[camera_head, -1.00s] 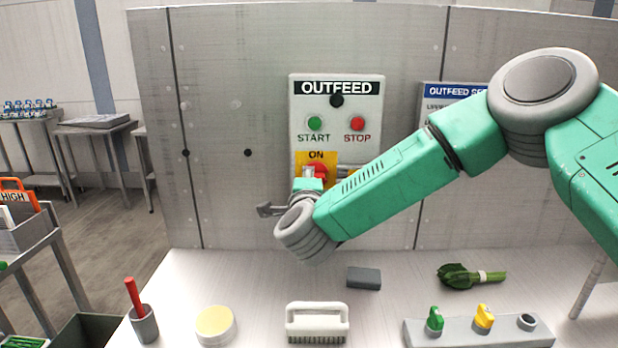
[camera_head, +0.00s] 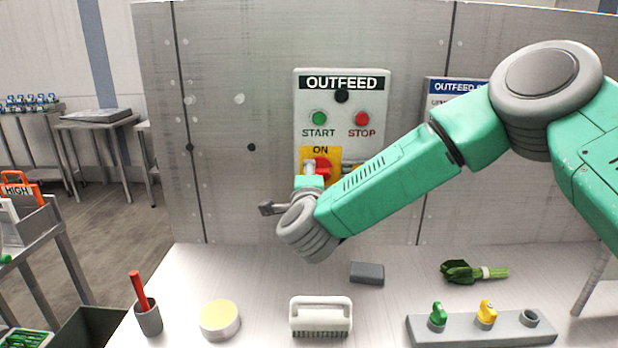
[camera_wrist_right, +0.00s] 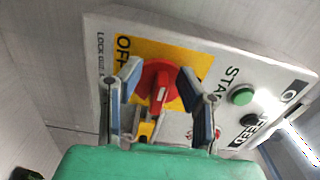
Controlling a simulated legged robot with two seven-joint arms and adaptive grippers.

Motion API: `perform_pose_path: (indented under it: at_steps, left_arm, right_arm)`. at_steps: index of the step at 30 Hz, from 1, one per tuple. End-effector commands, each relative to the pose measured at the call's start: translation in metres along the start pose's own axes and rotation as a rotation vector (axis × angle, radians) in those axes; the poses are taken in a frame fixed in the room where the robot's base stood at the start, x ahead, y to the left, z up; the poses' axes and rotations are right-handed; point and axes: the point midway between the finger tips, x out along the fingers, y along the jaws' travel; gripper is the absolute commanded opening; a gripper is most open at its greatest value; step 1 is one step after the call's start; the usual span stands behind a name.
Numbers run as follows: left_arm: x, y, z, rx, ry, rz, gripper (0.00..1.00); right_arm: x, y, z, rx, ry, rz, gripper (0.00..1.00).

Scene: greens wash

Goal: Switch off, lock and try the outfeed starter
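The outfeed starter panel (camera_head: 298,130) is on the metal wall, with a green START button (camera_head: 319,118) and a red STOP button (camera_head: 361,119). Its red rotary handle (camera_head: 323,167) sits on a yellow plate under the word ON, partly covered by my arm. In the wrist view the red handle (camera_wrist_right: 158,85) is between the fingers of my right gripper (camera_wrist_right: 163,92). The fingers are spread around it, and contact is unclear. OFF shows beside the left finger. A yellow piece (camera_wrist_right: 146,130) shows below the handle. My left gripper is not in view.
A grey holder (camera_head: 460,330) bears a green piece (camera_head: 437,316) and a yellow piece (camera_head: 486,314). A brush (camera_head: 320,314), grey block (camera_head: 367,273), round tin (camera_head: 220,320), cup (camera_head: 148,318) and bundled greens (camera_head: 474,271) are on the counter. A sign (camera_head: 455,87) is behind my arm.

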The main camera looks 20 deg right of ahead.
Motion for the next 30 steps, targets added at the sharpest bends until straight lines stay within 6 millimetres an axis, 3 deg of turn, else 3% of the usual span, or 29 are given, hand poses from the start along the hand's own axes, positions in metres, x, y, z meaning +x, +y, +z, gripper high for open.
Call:
perform_pose_path:
  at_steps: [5, 12, 18, 30]
  left_arm:
    - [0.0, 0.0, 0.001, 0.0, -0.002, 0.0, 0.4]
    - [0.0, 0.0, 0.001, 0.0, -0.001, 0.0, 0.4]
    - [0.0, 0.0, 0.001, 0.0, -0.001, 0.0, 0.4]
    - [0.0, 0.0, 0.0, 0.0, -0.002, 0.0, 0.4]
  right_arm:
    - [-0.021, 0.0, 0.001, -0.001, -0.004, 0.002, 0.32]
    - [-0.073, 0.002, 0.003, -0.002, -0.006, 0.003, 0.32]
    - [-0.105, 0.003, 0.003, -0.002, -0.005, 0.005, 0.32]
    - [-0.117, 0.003, 0.003, -0.002, -0.001, 0.004, 0.32]
